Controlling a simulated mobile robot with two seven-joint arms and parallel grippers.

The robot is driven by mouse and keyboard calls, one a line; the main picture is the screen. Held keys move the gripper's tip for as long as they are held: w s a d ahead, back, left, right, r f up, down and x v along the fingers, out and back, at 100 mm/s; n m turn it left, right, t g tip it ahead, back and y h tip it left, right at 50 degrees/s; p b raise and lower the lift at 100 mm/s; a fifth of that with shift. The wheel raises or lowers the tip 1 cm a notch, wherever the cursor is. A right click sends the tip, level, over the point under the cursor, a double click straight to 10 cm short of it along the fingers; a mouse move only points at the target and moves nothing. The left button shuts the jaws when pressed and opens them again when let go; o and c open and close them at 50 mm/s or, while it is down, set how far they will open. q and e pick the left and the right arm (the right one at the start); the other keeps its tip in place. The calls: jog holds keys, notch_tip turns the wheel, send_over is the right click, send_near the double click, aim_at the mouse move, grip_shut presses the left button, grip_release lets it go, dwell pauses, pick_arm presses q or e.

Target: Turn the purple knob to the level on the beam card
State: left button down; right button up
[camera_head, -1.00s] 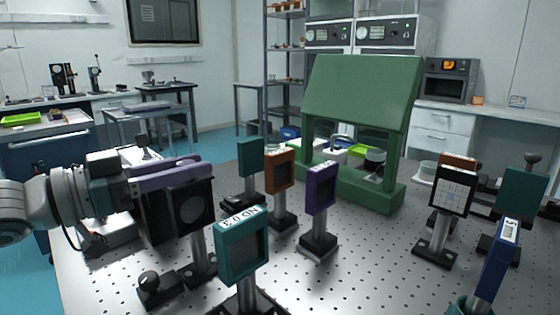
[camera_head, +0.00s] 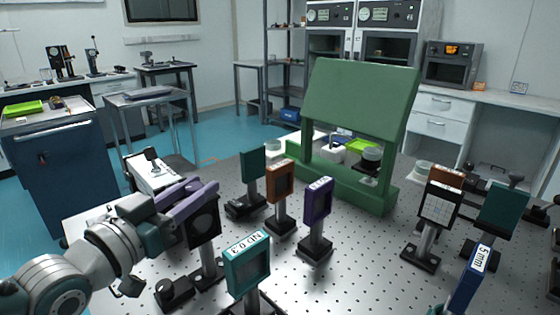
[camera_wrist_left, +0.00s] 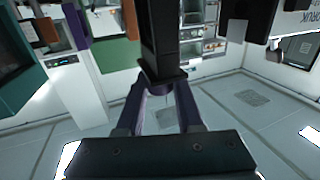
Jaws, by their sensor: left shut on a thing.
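My left gripper (camera_head: 198,199) reaches in from the left with its purple fingers at the black housing (camera_head: 205,223) on a post. In the left wrist view its fingers (camera_wrist_left: 160,95) close around a small part at the end of the black housing (camera_wrist_left: 160,40). This appears to be the purple knob, mostly hidden between fingers of similar colour; its setting cannot be read. The beam card seems to be the white gridded card (camera_head: 438,211) in a black frame at the right; its marks are too small to read. My right gripper is not in view.
A teal "ND 0.3" filter (camera_head: 247,265), a purple-framed mount (camera_head: 318,202) and an orange-framed mount (camera_head: 280,183) stand close on the right of the housing. A green hooded stand (camera_head: 360,95) rises behind. The perforated tabletop (camera_head: 355,270) is bare at front centre.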

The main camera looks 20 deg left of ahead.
pick_arm(q)
jog(key=shift+n+y+p, duration=0.3)
jog(key=shift+n+y, duration=0.2)
jog(key=shift+y, duration=0.3)
jog(key=c, duration=0.5)
grip_release()
jog(key=shift+c, duration=0.2)
jog(key=shift+s, duration=0.1)
jog(key=s, duration=0.9)
jog(key=shift+s+p, duration=0.35)
jog(key=shift+p, duration=0.1)
jog(key=shift+d, duration=0.15)
